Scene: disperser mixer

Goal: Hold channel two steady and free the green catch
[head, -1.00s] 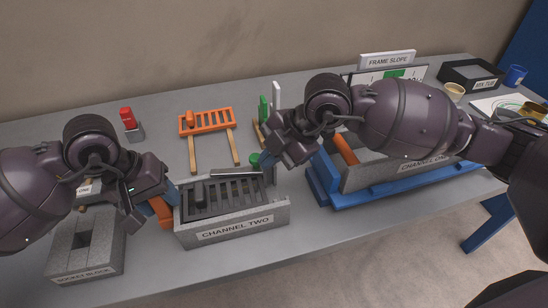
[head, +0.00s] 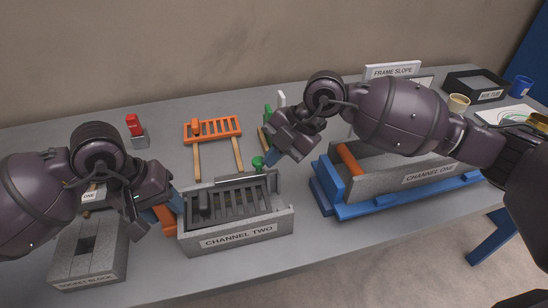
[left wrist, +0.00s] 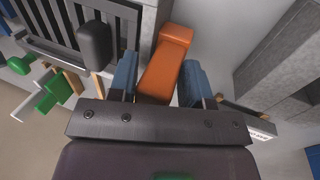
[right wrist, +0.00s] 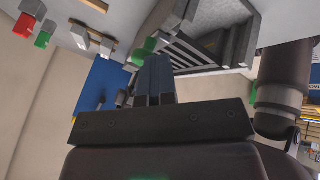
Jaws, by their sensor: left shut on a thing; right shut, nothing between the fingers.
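The grey channel two (head: 240,235), a labelled trough with a dark slatted grate (head: 232,202), stands at the front of the table. My left gripper (head: 172,205) is shut on an orange grip (head: 166,221) at its left end; the left wrist view shows the orange grip (left wrist: 165,62) between the blue fingers. The green catch (head: 258,162) is at the trough's back right corner. My right gripper (head: 271,159) is shut and empty just right of the catch. In the right wrist view the green catch (right wrist: 142,54) is close beside the fingertips; I cannot tell if they touch.
A grey socket block (head: 88,262) stands front left. Channel one (head: 400,178) sits on a blue frame (head: 385,204) at right. An orange rack (head: 212,129) and red-topped item (head: 134,125) lie behind. Bare table lies between the two channels.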

